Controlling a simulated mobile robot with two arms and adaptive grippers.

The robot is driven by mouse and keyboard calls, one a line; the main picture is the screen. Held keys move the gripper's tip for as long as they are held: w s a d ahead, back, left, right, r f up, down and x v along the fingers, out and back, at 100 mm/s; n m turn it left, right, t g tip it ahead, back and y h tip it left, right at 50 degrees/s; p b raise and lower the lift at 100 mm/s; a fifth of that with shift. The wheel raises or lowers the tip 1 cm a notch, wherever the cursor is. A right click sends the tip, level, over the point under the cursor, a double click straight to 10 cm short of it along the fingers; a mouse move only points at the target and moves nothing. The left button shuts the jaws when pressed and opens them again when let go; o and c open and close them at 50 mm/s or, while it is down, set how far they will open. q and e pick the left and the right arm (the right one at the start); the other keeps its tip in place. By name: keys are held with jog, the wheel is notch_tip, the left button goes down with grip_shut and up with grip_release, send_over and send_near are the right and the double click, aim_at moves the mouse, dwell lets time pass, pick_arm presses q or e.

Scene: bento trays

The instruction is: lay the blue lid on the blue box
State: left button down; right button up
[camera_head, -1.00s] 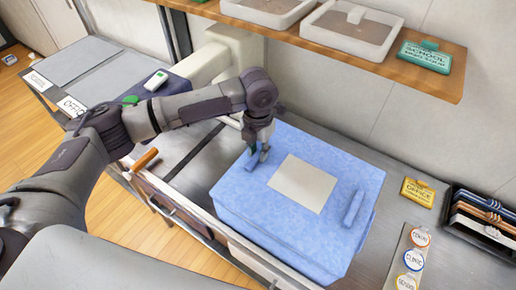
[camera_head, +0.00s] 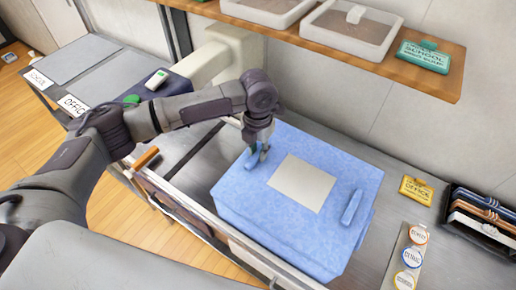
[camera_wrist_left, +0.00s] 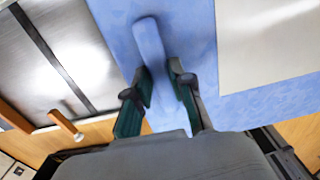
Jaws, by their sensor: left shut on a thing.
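The blue lid (camera_head: 325,155) lies over the blue box (camera_head: 265,238), its edges roughly lined up with the walls. I cannot tell whether a thin gap is left between them. The lid has a pale blank panel and two raised bar handles, a left one (camera_head: 251,164) and a right one (camera_head: 352,207). My left gripper (camera_head: 259,156) points down and is shut on the left handle. In the left wrist view the handle (camera_wrist_left: 149,45) runs between the two fingers (camera_wrist_left: 157,84). My right gripper is not in view.
The box stands on a grey metal counter (camera_head: 375,165). To the right are a yellow sign (camera_head: 417,190), a strip of round badges (camera_head: 411,257) and a dark rack (camera_head: 480,218). A wooden shelf (camera_head: 385,62) with clear-lidded trays and a green sign (camera_head: 423,57) hangs above.

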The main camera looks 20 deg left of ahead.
pick_arm(q)
jog(key=c, duration=0.9)
grip_release()
jog(key=o, duration=0.5)
jog(key=shift+o, duration=0.2)
notch_tip(320, 180, up, 5)
jog(key=p, duration=0.5)
jog(key=shift+r+p, duration=0.6)
jog(key=shift+r, duration=1.4)
